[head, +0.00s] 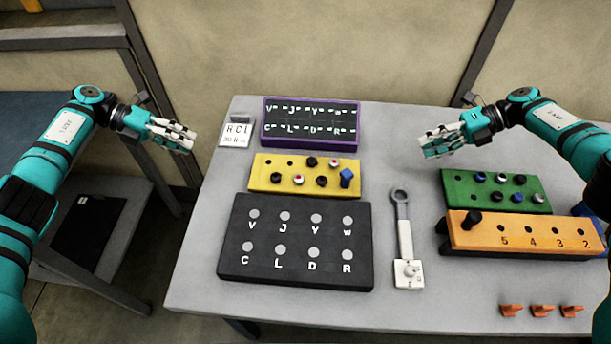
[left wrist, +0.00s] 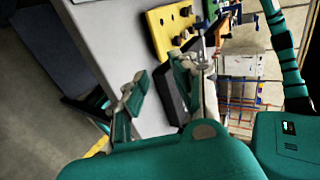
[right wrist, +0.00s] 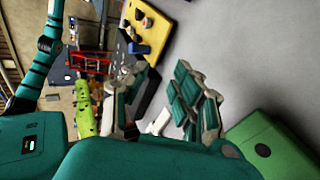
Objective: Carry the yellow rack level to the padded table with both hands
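The yellow rack (head: 265,178) lies flat on the grey table, behind the black lettered board and in front of the purple-edged panel. It holds several black and red-and-white plugs and a blue one at its right end. It also shows in the left wrist view (left wrist: 157,32) and right wrist view (right wrist: 152,41). My left gripper (head: 188,139) is open and empty, up and left of the rack. My right gripper (head: 432,144) is open and empty, right of the rack and apart from it. A dark blue-topped table (head: 45,105), perhaps the padded one, stands at the left, partly hidden by my left arm.
The black lettered board (head: 300,265), purple-edged panel (head: 310,139) and a small white card (head: 237,133) surround the rack. A grey wrench-like tool (head: 404,225) lies to the right. Green (head: 460,203) and orange (head: 480,232) racks and orange clips (head: 541,310) are farther right.

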